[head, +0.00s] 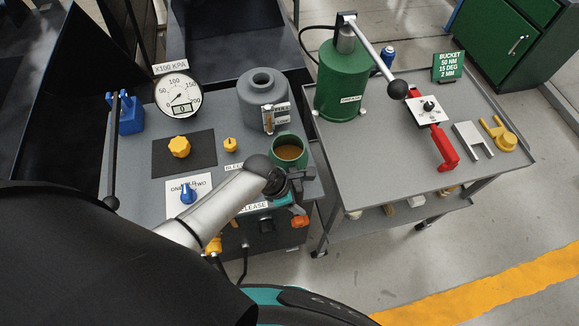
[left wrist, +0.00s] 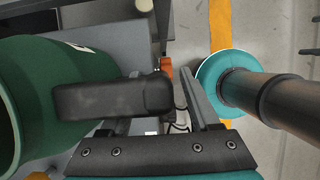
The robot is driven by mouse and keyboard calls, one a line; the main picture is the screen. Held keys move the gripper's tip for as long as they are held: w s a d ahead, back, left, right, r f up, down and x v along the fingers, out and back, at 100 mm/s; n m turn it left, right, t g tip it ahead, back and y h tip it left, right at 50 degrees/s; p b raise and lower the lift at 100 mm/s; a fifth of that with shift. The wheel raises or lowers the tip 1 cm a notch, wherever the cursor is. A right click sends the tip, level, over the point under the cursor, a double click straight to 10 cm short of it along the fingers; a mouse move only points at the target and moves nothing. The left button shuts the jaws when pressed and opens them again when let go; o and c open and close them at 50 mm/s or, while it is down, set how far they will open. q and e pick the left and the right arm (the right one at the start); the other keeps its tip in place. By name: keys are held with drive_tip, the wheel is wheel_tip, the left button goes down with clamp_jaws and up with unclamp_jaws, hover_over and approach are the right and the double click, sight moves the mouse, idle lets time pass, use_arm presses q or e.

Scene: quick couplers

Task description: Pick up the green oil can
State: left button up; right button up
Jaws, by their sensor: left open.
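The green oil can (head: 289,152) is an open-topped green pot with brown liquid inside. It stands at the right edge of the left bench in the head view. In the left wrist view the can (left wrist: 62,90) fills the left side, large and partly cut off. My left gripper (head: 291,190) is just in front of the can, at the bench's front right corner. My right gripper is not in view.
A grey cylinder (head: 262,97) stands behind the can. A larger green canister (head: 341,83) with a lever stands on the grey cart (head: 470,115) to the right. The bench also holds a gauge (head: 179,95), yellow knobs (head: 179,147) and a blue knob (head: 188,194).

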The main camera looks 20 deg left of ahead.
use_arm(q)
drive_tip(key=shift+c, duration=0.3)
clamp_jaws()
idle(0.9)
drive_tip(key=shift+w+r, duration=0.1)
drive_tip(key=shift+w, duration=0.05)
